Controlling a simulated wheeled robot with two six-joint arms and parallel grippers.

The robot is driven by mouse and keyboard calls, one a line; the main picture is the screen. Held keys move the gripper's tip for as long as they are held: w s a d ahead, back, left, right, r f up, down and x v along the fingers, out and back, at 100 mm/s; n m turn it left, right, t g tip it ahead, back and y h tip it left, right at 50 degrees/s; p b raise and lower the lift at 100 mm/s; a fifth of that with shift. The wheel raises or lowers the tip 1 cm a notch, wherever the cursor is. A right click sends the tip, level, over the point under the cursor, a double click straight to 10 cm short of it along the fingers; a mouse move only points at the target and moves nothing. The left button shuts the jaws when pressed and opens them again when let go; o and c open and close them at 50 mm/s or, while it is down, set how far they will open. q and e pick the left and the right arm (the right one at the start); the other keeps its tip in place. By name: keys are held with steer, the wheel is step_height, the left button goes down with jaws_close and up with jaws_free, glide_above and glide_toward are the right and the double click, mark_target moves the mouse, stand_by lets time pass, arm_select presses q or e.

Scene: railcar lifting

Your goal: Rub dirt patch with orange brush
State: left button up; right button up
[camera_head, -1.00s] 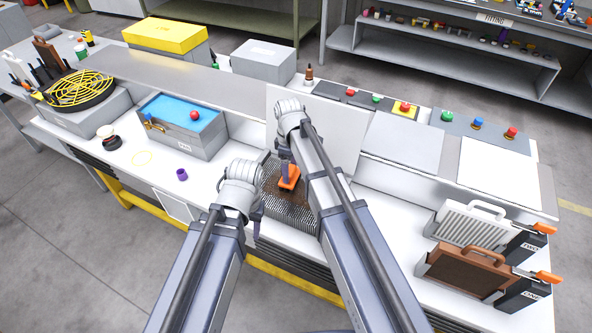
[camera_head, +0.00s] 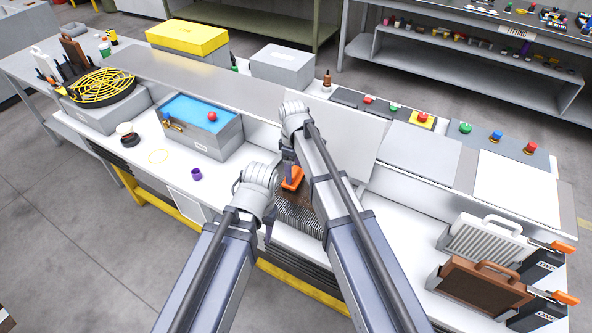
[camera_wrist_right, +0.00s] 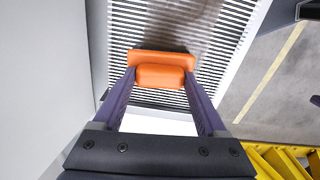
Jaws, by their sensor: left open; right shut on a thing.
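My right gripper (camera_head: 290,170) is shut on the orange brush (camera_head: 292,180). In the right wrist view the brush (camera_wrist_right: 160,60) sits crosswise between the fingertips (camera_wrist_right: 160,78), over a ribbed metal panel (camera_wrist_right: 125,35). A brown dirt patch (camera_wrist_right: 180,18) shows on the ribs just beyond the brush. In the head view the panel (camera_head: 297,212) lies on the white bench, partly hidden by my arms, and little of the dirt shows. Whether the brush touches the panel I cannot tell. My left gripper (camera_head: 268,232) is open and empty by the panel's near left side.
A blue-topped grey box (camera_head: 205,125), a purple ring (camera_head: 196,174) and a yellow fan guard (camera_head: 103,87) are at left. Ribbed and brown handled panels (camera_head: 480,290) stand at right. A pale upright plate (camera_head: 345,130) is behind the brush.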

steer(key=shift+w+a, duration=0.55)
steer(key=shift+a, duration=0.2)
steer(key=shift+w+a, duration=0.5)
steer(key=shift+a, duration=0.2)
steer(key=shift+s, duration=0.1)
steer(key=shift+s+a+f, duration=0.1)
steer(key=shift+s+a, duration=0.4)
steer(key=shift+s, duration=0.3)
steer(key=shift+s+d, duration=0.5)
steer(key=shift+d, duration=0.25)
steer(key=shift+s+d, duration=0.45)
steer(key=shift+d, duration=0.3)
steer(key=shift+d, duration=0.1)
steer(key=shift+s+d, duration=0.55)
steer(key=shift+d, duration=0.15)
steer(key=shift+s+d, duration=0.5)
steer(key=shift+d, duration=0.2)
steer(key=shift+d, duration=0.1)
steer(key=shift+s+d, duration=0.45)
steer(key=shift+d, duration=0.25)
steer(key=shift+s+d, duration=0.45)
steer(key=shift+d, duration=0.2)
